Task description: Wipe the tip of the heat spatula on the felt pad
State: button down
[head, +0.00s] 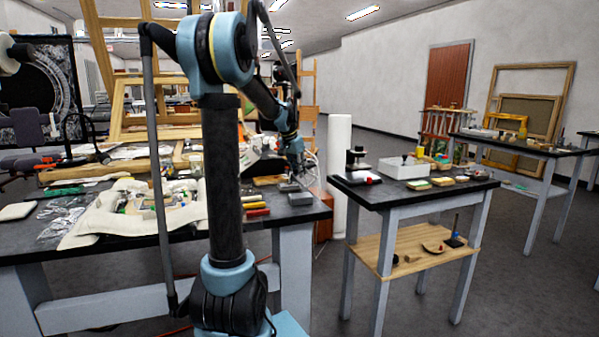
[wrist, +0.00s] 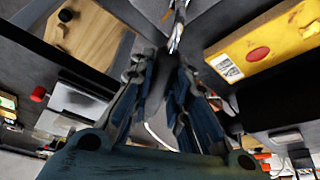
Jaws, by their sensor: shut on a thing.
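My gripper (wrist: 172,68) is shut on a slim tool, which I take to be the heat spatula (wrist: 178,28). Its narrow, pale metallic end points away from the fingers, toward the top of the wrist view. In the head view my gripper (head: 295,158) hangs above the right end of the dark workbench, and the tool is too small to make out there. Two small grey blocks (head: 300,198) lie on the bench below the gripper. I cannot tell whether one of them is the felt pad. The spatula's tip touches nothing that I can make out.
The workbench (head: 265,226) holds a cluttered white cloth (head: 105,225) and several red and yellow items near the grey blocks. A second table (head: 385,194) with a white box (head: 404,168) stands to the right. A yellow labelled block (wrist: 265,50) shows in the wrist view.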

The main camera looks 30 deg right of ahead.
jog(key=shift+w+a, duration=0.15)
jog(key=shift+a, duration=0.4)
jog(key=shift+a, duration=0.1)
jog(key=shift+w+a, duration=0.25)
jog(key=shift+a, duration=0.6)
jog(key=shift+d, duration=0.15)
jog(key=shift+s+d, duration=0.25)
jog(key=shift+d, duration=0.6)
jog(key=shift+d, duration=0.1)
jog(key=shift+s+d, duration=0.3)
jog(key=shift+d, duration=0.55)
jog(key=shift+a, duration=0.1)
